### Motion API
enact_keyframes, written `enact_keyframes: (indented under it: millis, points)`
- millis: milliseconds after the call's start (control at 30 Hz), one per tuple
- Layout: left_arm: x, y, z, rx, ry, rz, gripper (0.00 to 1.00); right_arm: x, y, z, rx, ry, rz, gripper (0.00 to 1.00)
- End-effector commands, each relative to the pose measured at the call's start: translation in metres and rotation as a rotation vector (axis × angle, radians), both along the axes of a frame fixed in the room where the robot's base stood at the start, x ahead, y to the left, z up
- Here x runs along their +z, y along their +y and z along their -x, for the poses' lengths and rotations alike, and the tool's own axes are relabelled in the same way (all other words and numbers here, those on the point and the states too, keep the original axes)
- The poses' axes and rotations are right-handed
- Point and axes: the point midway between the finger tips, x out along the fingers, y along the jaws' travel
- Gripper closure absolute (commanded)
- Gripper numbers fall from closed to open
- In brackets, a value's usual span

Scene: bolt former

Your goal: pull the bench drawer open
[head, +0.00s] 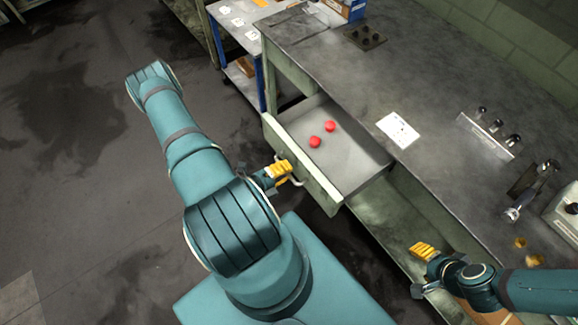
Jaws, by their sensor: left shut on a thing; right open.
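The bench drawer (351,181) stands pulled out from the grey workbench (440,90), with its inside in view. Two red round things (322,134) lie on its floor. My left gripper (283,171) is at the drawer's front, its yellow fingers shut on the drawer handle (295,181). Part of the handle is hidden behind the fingers. My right gripper (421,250) is open, in front of the bench's lower right part and away from the drawer.
A white sheet (398,130), a rack with black knobs (489,133) and a wrench-like tool (513,212) lie on the bench top. A blue-legged cart (213,36) stands beyond the bench. The floor at left is clear.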

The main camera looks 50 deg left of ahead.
Motion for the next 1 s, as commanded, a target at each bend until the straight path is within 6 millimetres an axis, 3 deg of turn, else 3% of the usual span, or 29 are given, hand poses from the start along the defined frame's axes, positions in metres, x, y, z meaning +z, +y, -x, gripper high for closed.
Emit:
enact_keyframes:
  millis: [233,300,333,733,1000]
  points:
    - [0.0,0.0,0.0,0.0,0.001,0.0,1.0,0.0,0.0,0.0,0.0,0.0,0.0,0.45]
    - [0.0,0.0,0.0,0.001,0.001,0.0,0.69,0.0,0.0,0.0,0.0,0.0,0.0,0.45]
    - [0.0,0.0,0.0,0.001,0.001,0.0,0.59,0.0,0.0,0.0,0.0,0.0,0.0,0.45]
    - [0.001,0.001,0.005,0.001,0.002,-0.001,0.59,0.0,0.0,0.0,0.0,0.0,0.0,0.45]
    - [0.01,0.005,0.049,0.005,0.004,-0.001,0.59,0.0,0.0,0.0,0.0,0.0,0.0,0.45]
